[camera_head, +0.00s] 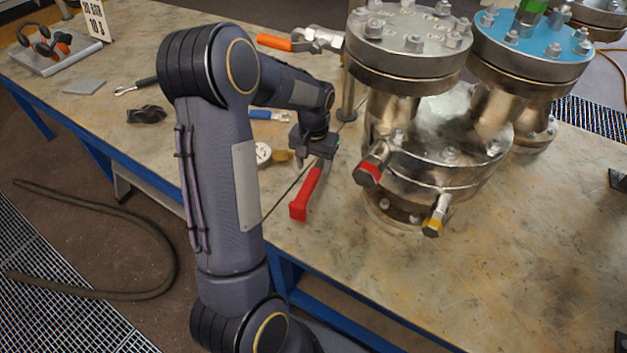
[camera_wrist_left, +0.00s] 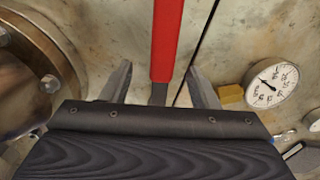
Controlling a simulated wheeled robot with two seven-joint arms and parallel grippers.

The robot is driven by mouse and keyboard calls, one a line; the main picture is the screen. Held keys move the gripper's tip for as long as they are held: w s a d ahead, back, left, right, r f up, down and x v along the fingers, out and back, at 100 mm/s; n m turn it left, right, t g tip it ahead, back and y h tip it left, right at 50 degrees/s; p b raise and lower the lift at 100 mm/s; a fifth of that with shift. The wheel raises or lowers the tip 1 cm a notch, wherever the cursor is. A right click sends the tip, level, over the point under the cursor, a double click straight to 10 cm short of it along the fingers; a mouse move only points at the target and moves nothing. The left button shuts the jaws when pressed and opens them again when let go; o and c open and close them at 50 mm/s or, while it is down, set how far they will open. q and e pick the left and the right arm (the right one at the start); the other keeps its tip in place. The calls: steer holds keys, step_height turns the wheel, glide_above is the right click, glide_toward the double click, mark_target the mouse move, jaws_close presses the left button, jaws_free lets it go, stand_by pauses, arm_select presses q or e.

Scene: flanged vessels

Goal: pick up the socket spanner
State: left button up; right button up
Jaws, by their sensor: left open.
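A tool with a red handle (camera_head: 307,193) lies on the table in front of the steel vessel. It looks like the socket spanner, but its head is hidden under my gripper. My left gripper (camera_head: 314,155) is low over the far end of the handle. In the left wrist view the red handle (camera_wrist_left: 167,40) and its grey shank run between the two spread fingers of my left gripper (camera_wrist_left: 159,68). A gap shows on both sides, so the fingers look apart from the tool.
A flanged steel vessel (camera_head: 440,150) stands close right of the gripper, with a blue-topped one (camera_head: 530,45) behind. A dial gauge (camera_wrist_left: 270,85) with a brass fitting lies beside the tool. The table's front right is clear.

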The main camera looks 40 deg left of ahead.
mark_target(312, 177)
arm_select(q)
steer(key=f, duration=0.3)
steer(key=f+b, duration=0.1)
steer(key=f, duration=0.1)
steer(key=shift+s+a, duration=0.1)
steer(key=shift+s, duration=0.2)
steer(key=shift+r, duration=0.1)
steer(key=c, duration=1.2)
